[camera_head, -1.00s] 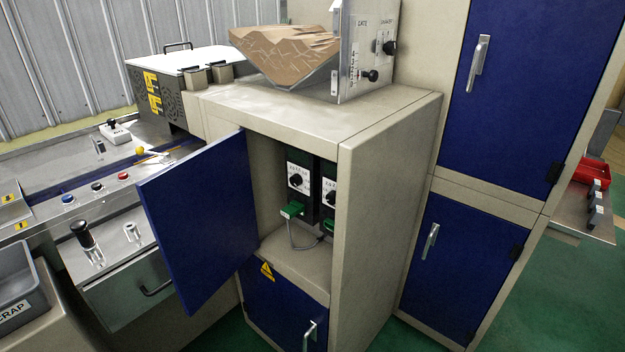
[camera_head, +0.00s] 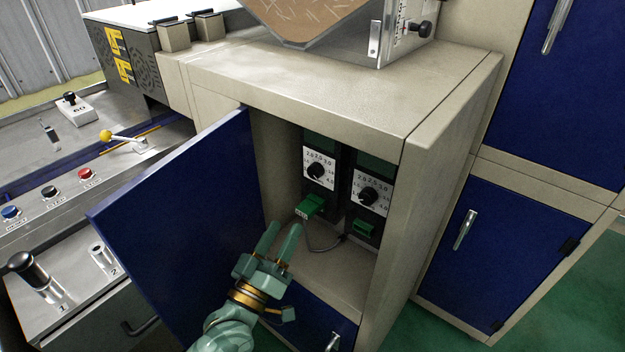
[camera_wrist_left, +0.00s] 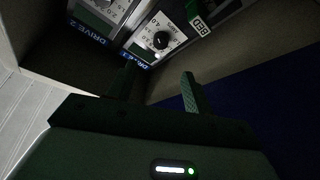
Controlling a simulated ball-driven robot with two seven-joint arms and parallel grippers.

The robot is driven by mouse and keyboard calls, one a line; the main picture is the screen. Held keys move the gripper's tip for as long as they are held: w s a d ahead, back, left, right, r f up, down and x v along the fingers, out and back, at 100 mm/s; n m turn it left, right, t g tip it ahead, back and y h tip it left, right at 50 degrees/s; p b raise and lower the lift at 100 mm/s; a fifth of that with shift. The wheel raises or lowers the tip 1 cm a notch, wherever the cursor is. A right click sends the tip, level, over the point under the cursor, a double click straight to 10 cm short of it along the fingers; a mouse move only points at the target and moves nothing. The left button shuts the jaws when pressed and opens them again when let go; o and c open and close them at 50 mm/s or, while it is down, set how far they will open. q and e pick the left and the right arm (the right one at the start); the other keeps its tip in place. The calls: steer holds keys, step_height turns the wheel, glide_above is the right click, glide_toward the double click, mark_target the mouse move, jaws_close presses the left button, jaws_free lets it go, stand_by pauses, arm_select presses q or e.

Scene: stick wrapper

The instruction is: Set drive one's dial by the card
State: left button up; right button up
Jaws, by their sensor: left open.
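Drive one's dial (camera_head: 317,171) is a black knob on a white scale plate, on the left drive inside the open cabinet. It also shows in the left wrist view (camera_wrist_left: 161,40), beside a blue "DRIVE 1" label. Its exact setting is too small to read. My left gripper (camera_head: 284,232) is open and empty in front of the cabinet opening, below and left of the dial, apart from it. Its two fingers (camera_wrist_left: 160,78) point toward the drives in the left wrist view. I cannot make out a card. My right gripper is not in view.
Drive two's dial (camera_head: 368,195) sits close to the right. A green connector (camera_head: 309,206) juts out below drive one, near a grey cable (camera_head: 324,247). The open blue door (camera_head: 180,215) stands left of my gripper. The cabinet's side wall (camera_head: 425,180) bounds the right.

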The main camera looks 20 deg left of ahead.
mark_target(313, 175)
arm_select(q)
steer(key=x, duration=0.4)
steer(key=b+x, duration=0.1)
steer(key=x, duration=0.2)
steer(key=b+x, duration=0.1)
steer(key=x, duration=0.3)
steer(key=shift+w+f, duration=0.2)
steer(key=shift+w, duration=0.2)
steer(key=shift+w+d+r, duration=0.15)
steer(key=shift+w+r, duration=0.2)
steer(key=shift+w, duration=0.25)
steer(key=c, duration=1)
steer(key=shift+o, duration=0.2)
